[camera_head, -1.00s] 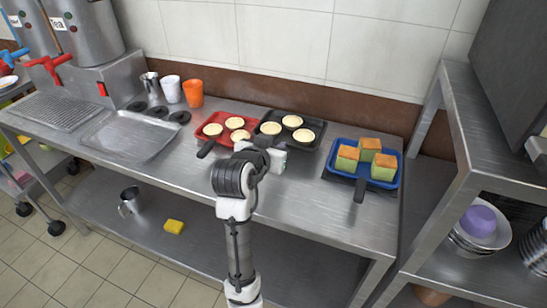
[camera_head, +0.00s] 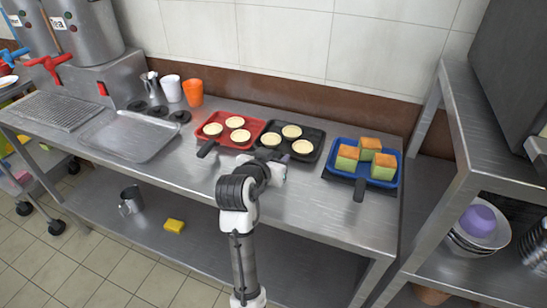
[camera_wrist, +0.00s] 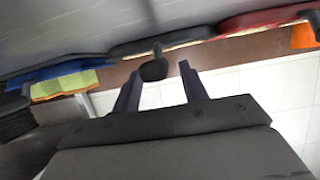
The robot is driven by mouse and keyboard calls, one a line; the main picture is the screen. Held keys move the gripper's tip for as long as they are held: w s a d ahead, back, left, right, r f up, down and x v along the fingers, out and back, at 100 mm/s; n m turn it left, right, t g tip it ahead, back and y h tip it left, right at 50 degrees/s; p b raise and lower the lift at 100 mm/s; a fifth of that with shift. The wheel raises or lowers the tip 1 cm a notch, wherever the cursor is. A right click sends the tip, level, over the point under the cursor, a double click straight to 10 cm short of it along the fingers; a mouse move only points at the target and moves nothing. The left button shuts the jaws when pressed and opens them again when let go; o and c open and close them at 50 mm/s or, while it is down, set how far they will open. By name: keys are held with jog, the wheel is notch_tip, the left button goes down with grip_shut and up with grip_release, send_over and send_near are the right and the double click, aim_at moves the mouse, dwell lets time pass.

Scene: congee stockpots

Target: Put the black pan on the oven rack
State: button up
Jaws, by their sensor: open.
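The black pan (camera_head: 314,138) lies on the steel counter in the head view and holds 3 round pale tarts. In the wrist view the black pan (camera_wrist: 180,38) is at the top, with its handle (camera_wrist: 153,69) pointing down towards my gripper. My gripper (camera_wrist: 158,78) is open, with its fingers either side of the handle's end; I cannot tell whether they touch it. In the head view my gripper (camera_head: 283,168) is at the pan's front side, and my wrist hides part of the handle. No oven rack can be made out clearly.
A red pan (camera_head: 245,144) with tarts sits close on the left. A blue tray (camera_head: 341,171) with cake blocks stands on the right. A steel shelf unit (camera_head: 465,135) holds a dark appliance (camera_head: 510,70) at far right.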

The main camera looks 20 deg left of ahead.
jog(key=shift+s, duration=0.1)
jog(key=v, duration=1.2)
jog(key=shift+a+r, duration=0.1)
